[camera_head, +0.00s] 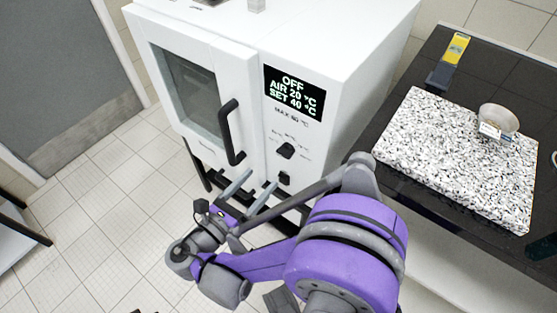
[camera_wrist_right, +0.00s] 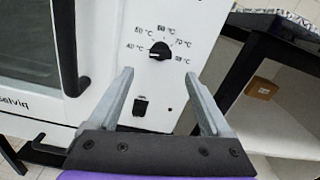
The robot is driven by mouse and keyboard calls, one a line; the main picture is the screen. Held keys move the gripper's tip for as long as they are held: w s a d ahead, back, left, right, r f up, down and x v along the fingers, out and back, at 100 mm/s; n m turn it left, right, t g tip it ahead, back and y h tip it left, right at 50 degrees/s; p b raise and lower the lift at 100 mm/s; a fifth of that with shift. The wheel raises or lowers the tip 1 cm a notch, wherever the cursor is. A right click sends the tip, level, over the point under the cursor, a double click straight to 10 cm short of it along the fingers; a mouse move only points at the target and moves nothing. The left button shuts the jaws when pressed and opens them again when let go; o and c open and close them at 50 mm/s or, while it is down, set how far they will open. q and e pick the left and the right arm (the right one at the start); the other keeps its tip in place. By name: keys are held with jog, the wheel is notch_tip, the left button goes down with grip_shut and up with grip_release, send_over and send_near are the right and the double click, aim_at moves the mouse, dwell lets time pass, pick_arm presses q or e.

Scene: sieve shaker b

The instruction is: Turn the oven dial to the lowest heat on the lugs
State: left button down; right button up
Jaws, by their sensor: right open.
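The white oven (camera_head: 330,55) stands at the back with its door shut. Its display (camera_head: 294,92) reads OFF, AIR 20 °C, SET 40 °C. The black dial (camera_head: 286,151) is on the front panel, right of the door. In the right wrist view the dial (camera_wrist_right: 160,51) sits inside an arc of temperature marks starting at 40 °C on the left; its exact pointing is too small to tell. My right gripper (camera_head: 262,180) is open and empty, below and in front of the dial. The dial shows just beyond and between its fingertips (camera_wrist_right: 158,73), apart from them. My left gripper is out of view.
A black switch (camera_wrist_right: 140,106) sits below the dial. The black door handle (camera_head: 229,132) is to the left. A dark bench (camera_head: 400,188) at the right carries a speckled slab (camera_head: 440,140) with a small round dish (camera_head: 498,118). The tiled floor ahead of the oven is clear.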

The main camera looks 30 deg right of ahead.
aim_at(282, 156)
jog(key=b+x, duration=0.1)
jog(key=x, duration=0.8)
jog(key=shift+d, duration=0.35)
grip_shut()
